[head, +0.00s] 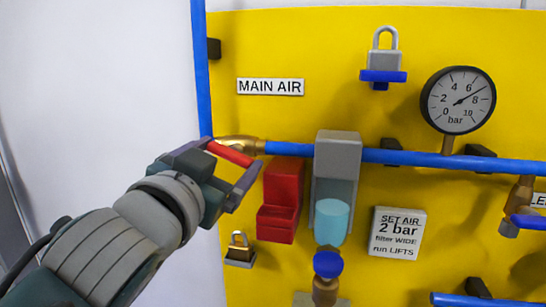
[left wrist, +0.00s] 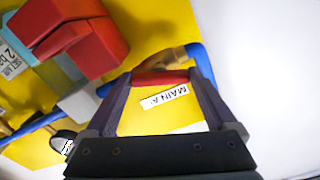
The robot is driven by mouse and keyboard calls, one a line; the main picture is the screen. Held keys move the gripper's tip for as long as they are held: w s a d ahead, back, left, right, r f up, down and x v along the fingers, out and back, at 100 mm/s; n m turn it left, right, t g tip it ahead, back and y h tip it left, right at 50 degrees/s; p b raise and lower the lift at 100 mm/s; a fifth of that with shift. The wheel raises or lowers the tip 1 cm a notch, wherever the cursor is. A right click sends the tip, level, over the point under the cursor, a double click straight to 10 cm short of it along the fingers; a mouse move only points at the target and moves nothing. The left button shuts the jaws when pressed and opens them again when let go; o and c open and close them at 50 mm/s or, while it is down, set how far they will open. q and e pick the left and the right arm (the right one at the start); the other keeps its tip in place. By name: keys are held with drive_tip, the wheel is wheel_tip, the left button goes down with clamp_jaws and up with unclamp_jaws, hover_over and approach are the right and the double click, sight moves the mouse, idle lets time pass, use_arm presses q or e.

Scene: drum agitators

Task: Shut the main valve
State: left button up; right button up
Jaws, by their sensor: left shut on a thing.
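The main valve's brass body (head: 250,145) sits on the blue pipe just below the "MAIN AIR" label (head: 270,87). Its red handle (head: 234,154) lies slightly tilted, close to the line of the horizontal pipe. My left gripper (head: 230,152) is shut on the red handle, with one finger at each end of it. In the left wrist view the red handle (left wrist: 160,77) spans between the two fingertips, and a little brass shows behind it. The fingers partly hide the valve. My right gripper is in neither view.
A red box (head: 281,205) and a grey filter unit (head: 337,155) are close right of the gripper. A blue vertical pipe (head: 201,75) runs up the panel's left edge. A gauge (head: 458,100) is at right.

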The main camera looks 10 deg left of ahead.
use_arm(q)
drive_tip(key=m, duration=0.3)
drive_tip(key=shift+m, duration=0.4)
drive_tip(key=m, duration=0.3)
drive_tip(key=shift+m, duration=0.3)
drive_tip(key=m, duration=0.6)
drive_tip(key=shift+m, duration=0.3)
drive_tip(key=o, duration=1.1)
drive_tip(key=shift+c, duration=0.2)
drive_tip(key=s+b, duration=0.2)
drive_tip(key=s, duration=0.8)
drive_tip(key=shift+a, duration=0.15)
